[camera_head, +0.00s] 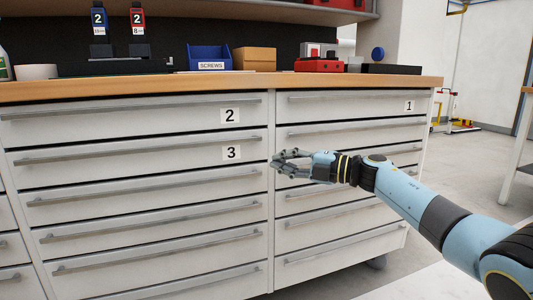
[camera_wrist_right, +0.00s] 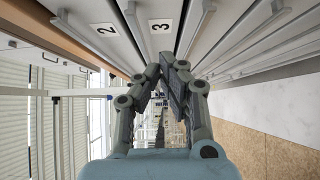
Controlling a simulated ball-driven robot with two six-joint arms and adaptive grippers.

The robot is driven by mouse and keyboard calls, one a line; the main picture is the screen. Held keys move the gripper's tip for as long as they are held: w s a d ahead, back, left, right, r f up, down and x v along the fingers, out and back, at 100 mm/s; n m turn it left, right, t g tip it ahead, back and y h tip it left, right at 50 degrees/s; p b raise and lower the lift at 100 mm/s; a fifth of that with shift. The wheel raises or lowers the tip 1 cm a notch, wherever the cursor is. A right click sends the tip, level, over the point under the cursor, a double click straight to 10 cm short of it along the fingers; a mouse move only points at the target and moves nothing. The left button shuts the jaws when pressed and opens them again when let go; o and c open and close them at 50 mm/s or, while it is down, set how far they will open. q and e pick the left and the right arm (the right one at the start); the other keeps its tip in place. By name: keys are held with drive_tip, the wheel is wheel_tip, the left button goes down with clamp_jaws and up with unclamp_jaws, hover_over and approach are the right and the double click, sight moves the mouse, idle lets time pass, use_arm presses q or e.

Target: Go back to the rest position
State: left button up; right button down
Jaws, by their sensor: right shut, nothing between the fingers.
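My right arm comes in from the lower right in the head view. My right gripper (camera_head: 275,163) is in front of the drawer cabinet (camera_head: 271,200), near the divide between its two columns of drawers. In the right wrist view the fingers of the right gripper (camera_wrist_right: 167,62) come together at their tips with nothing between them. Drawer 2 (camera_head: 180,116) and drawer 3 (camera_head: 150,155) are in the left column, and drawer 1 (camera_head: 350,104) is at the top right. All the drawers look closed. My left gripper is not in view.
The wooden worktop (camera_head: 160,82) carries a blue screws bin (camera_head: 209,56), a cardboard box (camera_head: 254,58) and a red case (camera_head: 318,66). A second table (camera_head: 521,135) stands at the right edge. Open floor (camera_head: 465,165) lies between it and the cabinet.

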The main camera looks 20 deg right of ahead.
drive_tip(key=s+a+f+m+t+h, duration=0.1)
drive_tip(key=s+a+f+m+h, duration=0.15)
drive_tip(key=s+f+m, duration=0.95)
drive_tip(key=s+d+f+m+g+h, duration=0.25)
drive_tip(key=s+f+m+h, duration=0.45)
drive_tip(key=s, duration=0.5)
drive_tip(key=s+d+f+m+g+h, duration=0.1)
drive_tip(key=s+d+f+m+h, duration=0.3)
drive_tip(key=s+f, duration=0.7)
use_arm(q)
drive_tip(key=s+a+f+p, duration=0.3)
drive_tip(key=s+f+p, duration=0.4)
drive_tip(key=p, duration=0.4)
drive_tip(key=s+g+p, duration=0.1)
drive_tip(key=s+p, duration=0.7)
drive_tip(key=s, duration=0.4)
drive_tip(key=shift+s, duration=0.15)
use_arm(e)
drive_tip(key=s+f+m+g, duration=0.1)
drive_tip(key=s+f+g, duration=0.2)
drive_tip(key=s, duration=1.4)
drive_tip(key=s+f+m+g, duration=0.2)
drive_tip(key=s+g, duration=0.5)
drive_tip(key=s, duration=1.1)
drive_tip(key=shift+a+f+m, duration=0.3)
drive_tip(key=shift+a+f, duration=0.15)
drive_tip(key=shift+f, duration=0.25)
